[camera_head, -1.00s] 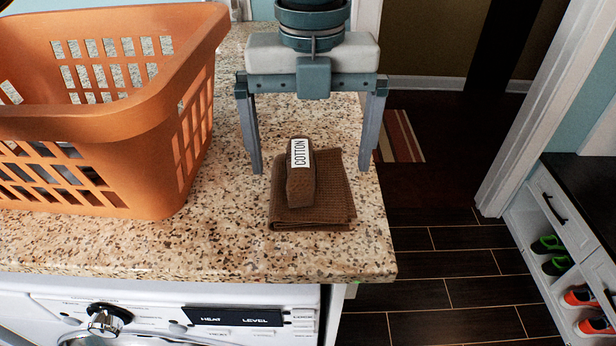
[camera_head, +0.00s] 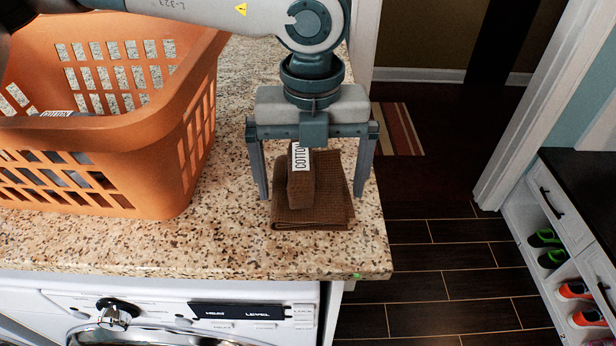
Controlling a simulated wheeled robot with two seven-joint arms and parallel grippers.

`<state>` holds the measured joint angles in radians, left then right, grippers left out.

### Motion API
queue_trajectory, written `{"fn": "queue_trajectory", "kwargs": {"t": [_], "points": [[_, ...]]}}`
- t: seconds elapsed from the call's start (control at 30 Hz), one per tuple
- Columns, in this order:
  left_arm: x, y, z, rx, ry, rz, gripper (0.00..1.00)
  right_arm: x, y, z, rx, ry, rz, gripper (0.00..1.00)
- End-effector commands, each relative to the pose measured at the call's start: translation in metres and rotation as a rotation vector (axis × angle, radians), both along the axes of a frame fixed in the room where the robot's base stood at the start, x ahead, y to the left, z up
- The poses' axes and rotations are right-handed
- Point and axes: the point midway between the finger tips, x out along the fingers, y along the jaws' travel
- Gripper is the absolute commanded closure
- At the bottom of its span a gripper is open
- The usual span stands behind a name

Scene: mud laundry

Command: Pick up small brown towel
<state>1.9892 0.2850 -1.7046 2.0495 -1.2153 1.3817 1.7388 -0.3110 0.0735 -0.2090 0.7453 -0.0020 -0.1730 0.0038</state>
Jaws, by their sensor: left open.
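The small brown towel (camera_head: 318,205) lies folded on the speckled countertop near its right front corner. A raised roll or band with a white "COTTON" label sits on top of it, its upper part partly hidden by my gripper. My left gripper (camera_head: 310,197) is open and points down over the towel, with one finger on the left side and one on the right. The fingertips are near counter height. I cannot tell whether they touch the cloth. My right gripper is not in view.
An orange laundry basket (camera_head: 190,140) stands on the counter to the left, with a labelled item inside. A washing machine (camera_head: 180,312) is below the counter's front edge. The counter (camera_head: 240,245) drops off to a dark floor on the right. Shoe shelves (camera_head: 545,240) stand far right.

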Motion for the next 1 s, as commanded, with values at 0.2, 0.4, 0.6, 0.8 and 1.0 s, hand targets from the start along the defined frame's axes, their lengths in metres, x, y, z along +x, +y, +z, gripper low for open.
{"fn": "queue_trajectory", "kwargs": {"t": [0.2,0.4,0.6,0.8,1.0], "points": [[-0.0001,0.0000,0.0000,0.000,0.000,0.000,0.00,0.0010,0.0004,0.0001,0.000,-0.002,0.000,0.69],[-0.0001,0.0000,0.0001,0.001,0.000,-0.001,0.21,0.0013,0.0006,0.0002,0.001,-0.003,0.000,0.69],[-0.0001,0.0000,0.0003,0.001,0.000,-0.001,0.30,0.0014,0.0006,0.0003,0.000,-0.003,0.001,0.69],[0.0000,0.0000,0.0009,0.000,0.000,0.000,0.30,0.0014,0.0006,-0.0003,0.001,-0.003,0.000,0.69],[0.0004,0.0000,0.0071,0.001,-0.001,0.000,0.30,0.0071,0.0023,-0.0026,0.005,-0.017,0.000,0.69]]}}
